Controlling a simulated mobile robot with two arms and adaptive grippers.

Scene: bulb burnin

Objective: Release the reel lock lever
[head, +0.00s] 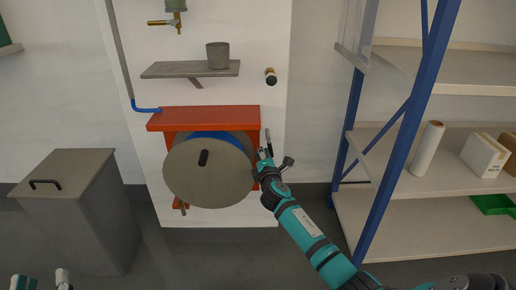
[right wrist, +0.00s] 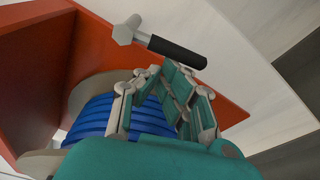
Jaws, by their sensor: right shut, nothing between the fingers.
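The hose reel has a red bracket (head: 205,119), a grey round disc (head: 208,180) and blue hose wound behind it. The lock lever (head: 268,138) is at the bracket's right side. In the right wrist view, the lever has a pale metal hub and a black handle (right wrist: 172,50) slanting down to the right. My right gripper (head: 264,154) is shut and empty, just below the lever. Its fingertips (right wrist: 160,72) are close to the handle; I cannot tell whether they touch it. My left gripper (head: 42,279) is at the bottom left, fingers apart, partly cut off.
A grey lidded bin (head: 75,200) stands left of the reel. Above it are a wall shelf (head: 180,70) with a grey cup (head: 218,55) and a brass tap (head: 165,23). A blue-framed rack (head: 400,130) stands to the right of my right arm.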

